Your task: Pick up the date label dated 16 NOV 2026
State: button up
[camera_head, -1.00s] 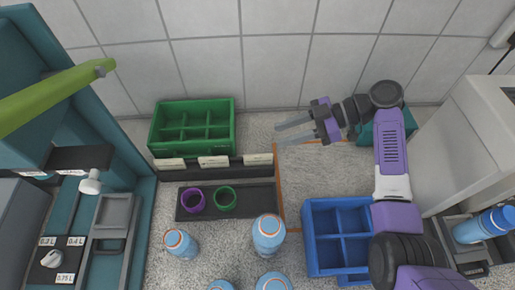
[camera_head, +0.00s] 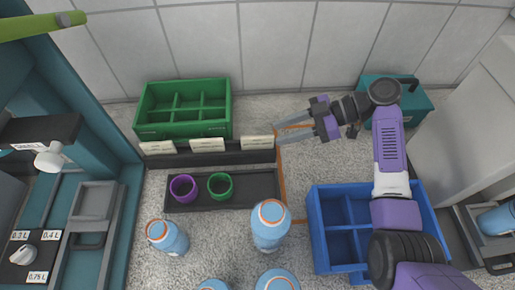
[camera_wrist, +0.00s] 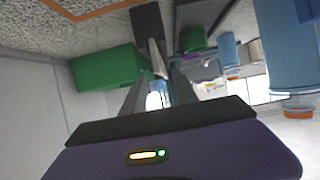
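Three white date labels stand in a row in a black holder (camera_head: 230,156): a left one (camera_head: 157,147), a middle one (camera_head: 207,145) and a right one (camera_head: 257,142). Their print is too small to read, so I cannot tell which is dated 16 NOV 2026. My gripper (camera_head: 277,133) is open and points left, its tips close to the right end of the right label. In the wrist view a label (camera_wrist: 157,58) shows edge-on beyond and between my open fingers (camera_wrist: 155,92). Nothing is between the pads that I can see.
A green divided crate (camera_head: 184,130) stands behind the holder. A black tray with a purple ring (camera_head: 183,188) and a green ring (camera_head: 220,186) lies in front. Blue bottles (camera_head: 269,227) stand nearer. A blue crate (camera_head: 330,200) is below my arm.

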aim_at(267, 136)
jog(key=p+x, duration=0.2)
jog(key=x, duration=0.5)
jog(key=shift+p, duration=0.4)
jog(key=shift+w+a+f, duration=0.1)
jog(key=shift+a+f, duration=0.2)
jog(key=shift+a, duration=0.15)
grip_shut()
